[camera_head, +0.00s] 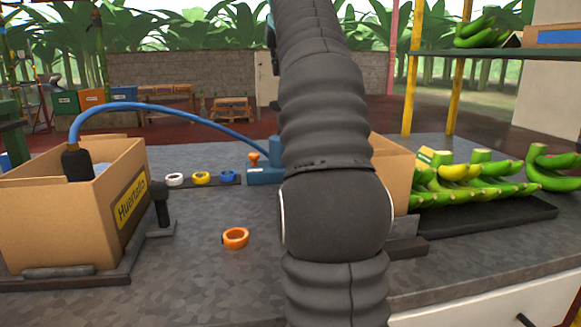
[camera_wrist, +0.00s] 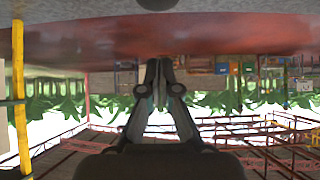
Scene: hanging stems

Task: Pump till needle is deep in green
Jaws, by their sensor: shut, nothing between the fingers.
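A blue pump-like unit (camera_head: 265,172) with an orange knob stands on the grey counter, partly hidden behind my arm. A blue hose (camera_head: 170,108) runs from it to a black nozzle (camera_head: 77,162) in the open cardboard box (camera_head: 60,220) at left. No gauge, needle or green zone can be made out. My gripper (camera_wrist: 160,64) is shut and empty in the wrist view, which is upside down and shows the yard and plants beyond. It touches nothing there. In the head view my arm fills the middle and the gripper does not show.
White (camera_head: 174,179), yellow (camera_head: 201,177) and blue (camera_head: 228,175) rings sit on a dark strip. An orange ring (camera_head: 235,238) lies on the counter. Green bananas (camera_head: 470,188) lie at right beside another cardboard box (camera_head: 393,170).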

